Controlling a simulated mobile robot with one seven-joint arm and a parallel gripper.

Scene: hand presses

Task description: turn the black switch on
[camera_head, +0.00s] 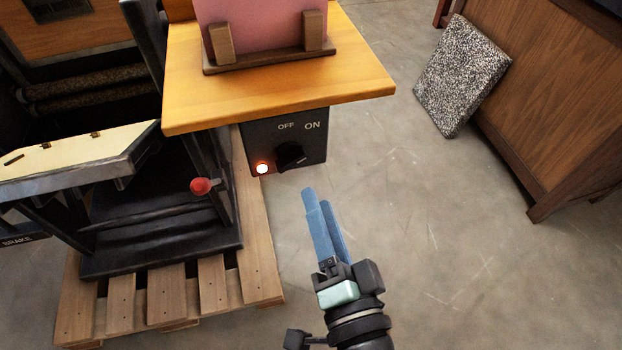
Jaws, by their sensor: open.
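The black switch (291,156) is a rotary knob on a black box (260,139) under the edge of a yellow wooden shelf. The words OFF and ON stand above the knob. A white line on it points to the lower right or upper right; which label it marks I cannot tell for sure. A small lamp (262,168) glows orange-red at the lower left of the box. My gripper (318,194), with blue fingers, is below and right of the knob, apart from it. It is open and empty, its fingers seen nearly edge-on.
The wooden shelf (360,82) juts out above the switch box and carries a pink board (262,22) in a stand. A red knob (200,187) sits on the black press at left, over a pallet (213,290). A speckled slab (461,77) leans on a cabinet.

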